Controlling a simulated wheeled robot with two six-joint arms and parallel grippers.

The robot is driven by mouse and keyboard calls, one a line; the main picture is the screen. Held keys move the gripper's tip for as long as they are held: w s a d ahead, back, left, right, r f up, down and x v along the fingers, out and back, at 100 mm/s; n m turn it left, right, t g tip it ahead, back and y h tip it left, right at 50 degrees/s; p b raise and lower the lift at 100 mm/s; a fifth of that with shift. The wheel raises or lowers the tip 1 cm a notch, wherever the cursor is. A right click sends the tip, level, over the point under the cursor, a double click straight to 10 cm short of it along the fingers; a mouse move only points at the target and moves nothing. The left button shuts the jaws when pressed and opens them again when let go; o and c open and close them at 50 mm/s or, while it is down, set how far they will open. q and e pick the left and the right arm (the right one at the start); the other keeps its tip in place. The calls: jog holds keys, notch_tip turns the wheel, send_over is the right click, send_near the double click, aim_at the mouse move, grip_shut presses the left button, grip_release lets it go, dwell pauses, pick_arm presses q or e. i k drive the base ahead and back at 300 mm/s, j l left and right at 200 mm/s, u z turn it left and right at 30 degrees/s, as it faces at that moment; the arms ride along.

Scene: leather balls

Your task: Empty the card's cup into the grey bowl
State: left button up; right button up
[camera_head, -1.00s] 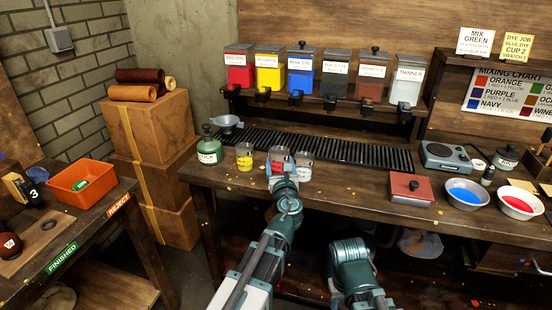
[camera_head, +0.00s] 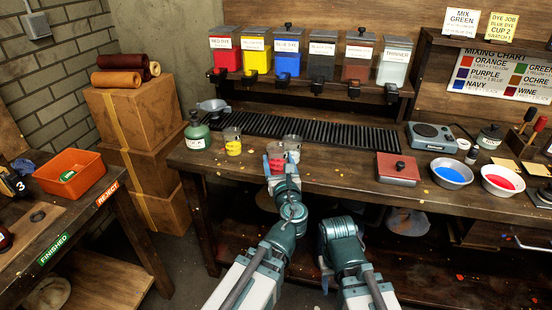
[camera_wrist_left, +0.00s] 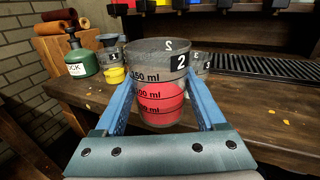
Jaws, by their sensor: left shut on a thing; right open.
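My left gripper (camera_head: 277,160) is shut on a clear cup marked 2 (camera_head: 277,152) at the front edge of the bench. In the left wrist view the cup (camera_wrist_left: 160,88) is upright between the blue fingers, with red dye in its lower part. The yellow card (camera_head: 503,29) reads blue dye, cup 2, swatch 1. My right gripper (camera_head: 326,270) is low in front of the bench, open, mostly hidden by its arm.
A cup with yellow dye (camera_head: 232,142) and a green bottle (camera_head: 197,133) stand left of the held cup. Another cup (camera_head: 292,142) is just behind it. A black rack (camera_head: 310,132) runs behind. Blue and red bowls (camera_head: 451,172) (camera_head: 502,181) stand far right.

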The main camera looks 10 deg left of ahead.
aim_at(450, 174)
jog(key=k+l+z, duration=0.15)
jog(key=l+z, duration=0.2)
jog(key=l, duration=0.4)
jog(key=l+z, duration=0.4)
jog(key=l, duration=0.3)
jog(key=l+z, duration=0.35)
jog(key=l, duration=0.45)
jog(key=i+j, duration=0.15)
jog(key=j, duration=0.15)
jog(key=i+j, duration=0.2)
jog(key=j, duration=0.1)
